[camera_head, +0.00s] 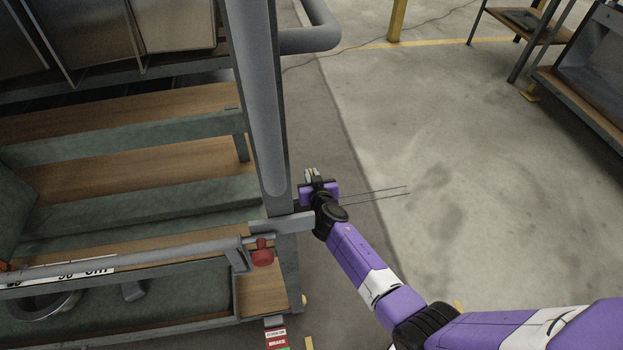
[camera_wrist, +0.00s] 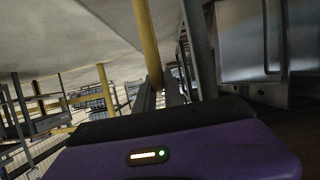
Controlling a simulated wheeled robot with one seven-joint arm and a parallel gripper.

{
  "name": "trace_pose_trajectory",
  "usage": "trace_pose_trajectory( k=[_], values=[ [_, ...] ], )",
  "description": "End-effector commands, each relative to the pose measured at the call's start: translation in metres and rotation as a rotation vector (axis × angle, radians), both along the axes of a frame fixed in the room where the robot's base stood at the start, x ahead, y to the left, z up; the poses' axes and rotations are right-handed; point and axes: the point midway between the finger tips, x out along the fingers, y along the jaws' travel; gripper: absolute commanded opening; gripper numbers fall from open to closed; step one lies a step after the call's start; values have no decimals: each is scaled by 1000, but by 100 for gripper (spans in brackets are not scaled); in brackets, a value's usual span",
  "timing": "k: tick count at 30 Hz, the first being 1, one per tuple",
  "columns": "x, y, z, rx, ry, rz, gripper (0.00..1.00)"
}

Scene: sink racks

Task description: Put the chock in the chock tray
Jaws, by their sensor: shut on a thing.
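My gripper (camera_head: 312,174) is just right of the rack's upright post (camera_head: 262,120) in the head view, above the grey floor. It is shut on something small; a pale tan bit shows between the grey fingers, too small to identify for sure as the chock. I cannot pick out the chock tray with certainty. A green-lined lower tray (camera_head: 190,300) at the bottom left holds a metal ring (camera_head: 45,304) and a small grey piece (camera_head: 133,291).
The rack has wood and green shelves (camera_head: 120,150), a front rail (camera_head: 150,255) and a red knob (camera_head: 262,253) close to my wrist. A grey tube handle (camera_head: 315,35) juts out at the top. Open floor (camera_head: 450,170) lies to the right, with a bench (camera_head: 590,90) beyond.

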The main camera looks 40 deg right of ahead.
Motion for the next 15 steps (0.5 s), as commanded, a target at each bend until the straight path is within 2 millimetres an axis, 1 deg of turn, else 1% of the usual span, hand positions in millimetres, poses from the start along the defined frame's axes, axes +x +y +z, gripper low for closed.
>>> trace_pose_trajectory(
  k=[1,7,13,14,15],
  values=[
    [3,-1,2,-3,-7,1,0],
    [2,-1,3,-3,-7,1,0],
    [2,-1,-1,-2,-7,1,0],
    [0,0,-4,-1,-1,0,15],
    [0,0,-3,-1,-1,0,22]
  ],
)
